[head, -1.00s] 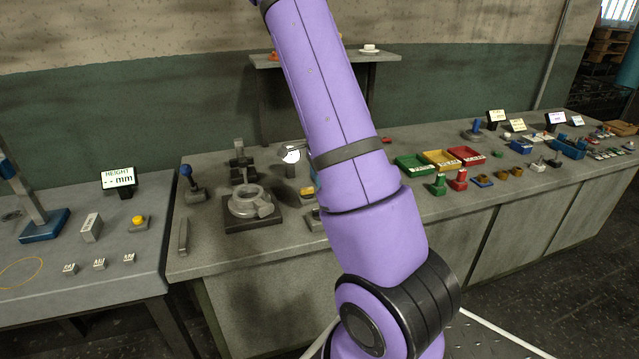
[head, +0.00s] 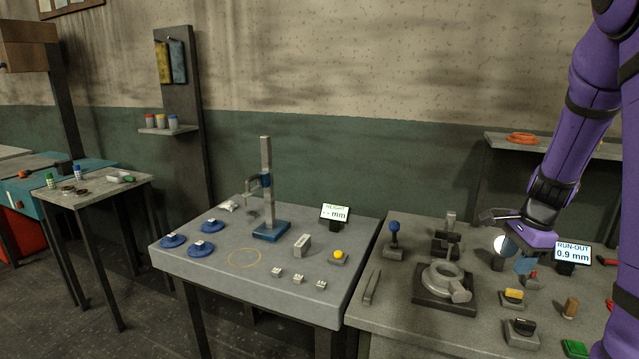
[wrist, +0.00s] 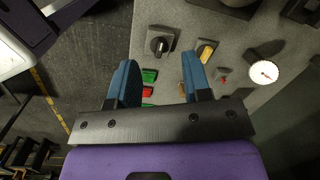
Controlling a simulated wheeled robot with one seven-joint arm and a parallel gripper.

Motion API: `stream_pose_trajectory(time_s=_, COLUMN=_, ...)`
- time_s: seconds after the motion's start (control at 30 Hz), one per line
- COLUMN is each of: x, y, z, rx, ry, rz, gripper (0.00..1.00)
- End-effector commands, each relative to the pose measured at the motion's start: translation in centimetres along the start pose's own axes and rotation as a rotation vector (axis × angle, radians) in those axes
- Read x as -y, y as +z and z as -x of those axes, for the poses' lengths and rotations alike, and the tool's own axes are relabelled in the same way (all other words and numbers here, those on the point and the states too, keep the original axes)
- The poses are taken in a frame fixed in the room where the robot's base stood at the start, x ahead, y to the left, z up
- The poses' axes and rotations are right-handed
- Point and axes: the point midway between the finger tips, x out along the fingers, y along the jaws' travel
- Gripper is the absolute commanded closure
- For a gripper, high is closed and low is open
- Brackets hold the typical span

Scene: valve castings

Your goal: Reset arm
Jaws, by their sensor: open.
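My purple arm (head: 580,140) comes down on the right side of the head view. My gripper (wrist: 157,66) shows in the wrist view with its two blue fingers spread apart and nothing between them. In the head view the gripper (head: 524,265) hangs above the right bench, right of the grey ring-shaped casting (head: 447,277) on its dark plate. Its fingers are partly hidden by the arm in that view. In the wrist view the bench with the black rotary switch (wrist: 160,43) and yellow switch (wrist: 206,50) lies beyond the fingers.
A run-out display (head: 573,254) reading 0.9 mm stands right of the gripper. The left table (head: 200,262) holds a height stand (head: 268,190) and blue discs (head: 201,249). A shelf (head: 510,143) is behind the arm.

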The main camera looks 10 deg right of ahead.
Motion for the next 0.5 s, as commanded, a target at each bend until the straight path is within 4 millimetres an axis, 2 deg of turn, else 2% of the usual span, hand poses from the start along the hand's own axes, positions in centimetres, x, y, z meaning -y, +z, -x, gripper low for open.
stream_pose_trajectory(time_s=0.03, x=-0.1, y=1.5, z=1.4, rx=0.013, ry=-0.022, rz=0.069, gripper=0.55)
stream_pose_trajectory(time_s=0.1, x=-0.6, y=3.5, z=3.1, rx=0.026, ry=-0.042, rz=0.171, gripper=0.55)
stream_pose_trajectory(time_s=0.27, x=-2.1, y=7.7, z=6.8, rx=0.039, ry=-0.089, rz=0.409, gripper=0.55)
stream_pose_trajectory(time_s=0.5, x=-5.7, y=13.2, z=11.8, rx=0.015, ry=-0.156, rz=0.767, gripper=0.55)
